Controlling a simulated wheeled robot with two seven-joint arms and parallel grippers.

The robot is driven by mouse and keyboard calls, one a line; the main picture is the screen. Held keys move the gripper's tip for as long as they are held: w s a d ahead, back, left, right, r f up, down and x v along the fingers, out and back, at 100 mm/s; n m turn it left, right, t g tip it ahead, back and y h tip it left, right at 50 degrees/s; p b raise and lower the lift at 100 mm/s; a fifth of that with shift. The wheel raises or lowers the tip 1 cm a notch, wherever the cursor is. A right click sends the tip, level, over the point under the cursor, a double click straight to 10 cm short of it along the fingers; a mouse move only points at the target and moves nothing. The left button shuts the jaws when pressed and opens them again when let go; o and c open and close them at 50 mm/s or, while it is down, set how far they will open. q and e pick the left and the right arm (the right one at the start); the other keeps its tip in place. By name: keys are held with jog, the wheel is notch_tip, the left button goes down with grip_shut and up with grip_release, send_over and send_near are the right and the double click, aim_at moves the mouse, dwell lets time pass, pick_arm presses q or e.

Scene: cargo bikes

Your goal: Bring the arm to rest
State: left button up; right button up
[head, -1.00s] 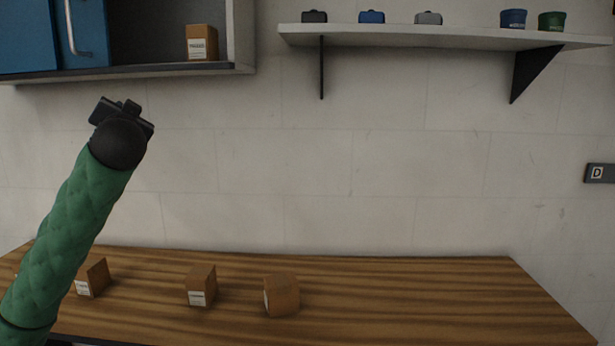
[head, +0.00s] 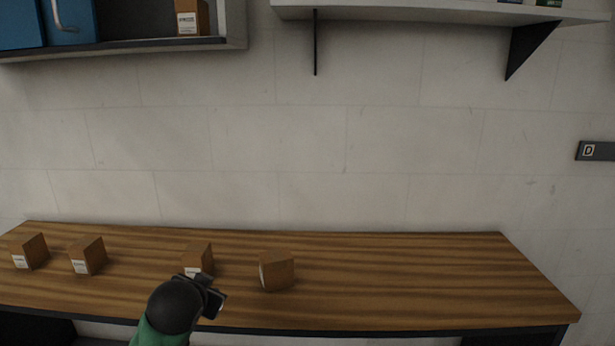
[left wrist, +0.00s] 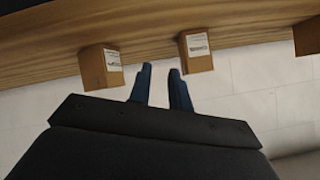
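My left gripper (head: 213,295) is low in the head view, over the front edge of the wooden workbench (head: 400,275). It overlaps the lower part of one small brown box from this view; whether it touches the box cannot be told. In the left wrist view, two blue fingers (left wrist: 161,70) stand apart with nothing between them. My right gripper is in neither view.
Several brown boxes stand on the bench, including one at far left (head: 29,251), one beside it (head: 87,255), one behind my gripper (head: 199,257) and one right of it (head: 277,271). A cabinet (head: 130,45) and a shelf (head: 430,13) hang above. The bench's right half is clear.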

pick_arm(q)
jog(key=s+d+f+n+g+h, duration=0.1)
jog(key=s+d+f+g, duration=0.2)
jog(key=s+f, duration=0.75)
jog(key=s+d+f+g+h, duration=0.15)
jog(key=s+d+f, duration=0.25)
jog(key=s+f, duration=0.65)
jog(key=s+d+f+g, duration=0.1)
jog(key=s+f+g, duration=0.3)
jog(key=s+f, duration=0.7)
jog(key=s, duration=0.4)
jog(key=shift+d+f+n+g+p, duration=0.35)
jog(key=shift+n+p, duration=0.05)
jog(key=shift+s, duration=0.1)
